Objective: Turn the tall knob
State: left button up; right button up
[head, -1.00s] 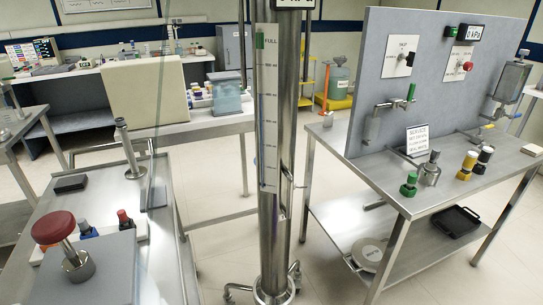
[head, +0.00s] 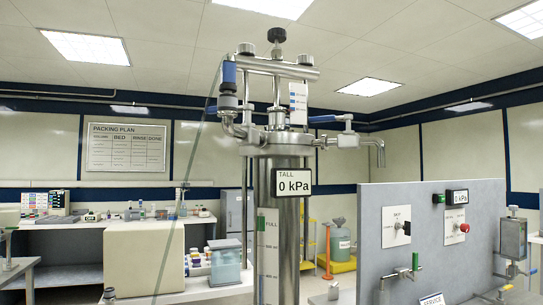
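A tall steel column (head: 278,215) stands in the middle of the head view. Its label plate (head: 294,182) reads TALL and 0 kPa. A black knob (head: 277,35) sits on a rod at the very top, above a steel crossbar (head: 275,68). Neither of my grippers is in view.
Blue-handled valves stand on the column head at left (head: 228,73) and right (head: 348,140). A grey panel (head: 440,215) with switches and a green-handled tap is at right. A bench (head: 80,238) with bottles lies behind at left.

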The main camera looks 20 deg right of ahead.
aim_at(277, 40)
jog(key=l+u, duration=0.85)
jog(key=k+l+u, duration=0.1)
jog(key=l+u, duration=0.3)
jog(key=k+l+u, duration=0.15)
jog(key=l+u, duration=0.25)
jog(key=l, duration=0.05)
